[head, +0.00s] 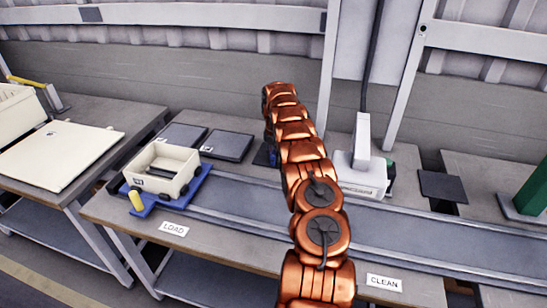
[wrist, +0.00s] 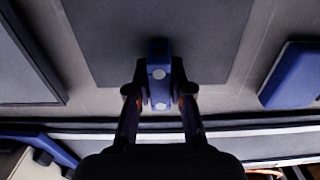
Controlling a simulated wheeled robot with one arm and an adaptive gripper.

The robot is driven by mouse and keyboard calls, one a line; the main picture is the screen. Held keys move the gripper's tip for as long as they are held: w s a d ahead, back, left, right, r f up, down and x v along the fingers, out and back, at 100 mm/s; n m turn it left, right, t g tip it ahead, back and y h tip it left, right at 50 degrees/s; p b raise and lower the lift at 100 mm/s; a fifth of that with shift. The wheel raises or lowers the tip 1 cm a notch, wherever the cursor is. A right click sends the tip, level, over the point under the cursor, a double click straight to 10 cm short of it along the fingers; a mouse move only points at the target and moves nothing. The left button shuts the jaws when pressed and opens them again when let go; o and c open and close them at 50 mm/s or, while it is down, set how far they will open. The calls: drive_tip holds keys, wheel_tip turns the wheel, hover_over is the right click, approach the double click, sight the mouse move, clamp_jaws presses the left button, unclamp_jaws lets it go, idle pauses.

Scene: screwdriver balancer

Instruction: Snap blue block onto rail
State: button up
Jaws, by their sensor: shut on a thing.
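In the wrist view, my gripper (wrist: 159,92) is shut on a blue block (wrist: 158,58). The block has light round spots on its face and sits between the two fingertips, over a dark flat pad (wrist: 105,40). I cannot tell whether the block touches the pad. In the head view my copper arm hides most of the gripper and the block. A long grey track with raised rails (head: 240,212) runs along the bench, and its edge also crosses the lower wrist view (wrist: 255,140). I cannot tell for sure whether this is the task's rail.
Dark pads (head: 227,146) lie behind. A white device (head: 361,172) stands right of my arm. A blue-edged block (wrist: 292,75) lies right in the wrist view.

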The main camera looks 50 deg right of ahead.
clamp_jaws()
drive_tip(key=shift+r, duration=0.1)
drive_tip(key=shift+r, duration=2.9)
drive_tip(key=shift+s+a+f+b, duration=0.1)
drive_tip(key=shift+s+a+b, duration=0.1)
drive_tip(key=shift+a+b, duration=0.45)
drive_tip(key=shift+s+a+b, duration=0.35)
drive_tip(key=shift+a+b, duration=0.1)
drive_tip(key=shift+b, duration=0.7)
drive_tip(key=s+a+r+b, duration=0.2)
drive_tip(key=s+a+b, duration=0.3)
drive_tip(key=a, duration=0.5)
drive_tip(key=s+a+r+b, duration=0.3)
drive_tip(key=s+a+b, duration=0.2)
drive_tip(key=a, duration=0.5)
drive_tip(key=s+a+r+b, duration=0.3)
drive_tip(key=s+a+b, duration=0.2)
drive_tip(key=a, duration=0.5)
drive_tip(key=shift+s, duration=0.25)
drive_tip(key=shift+w, duration=0.1)
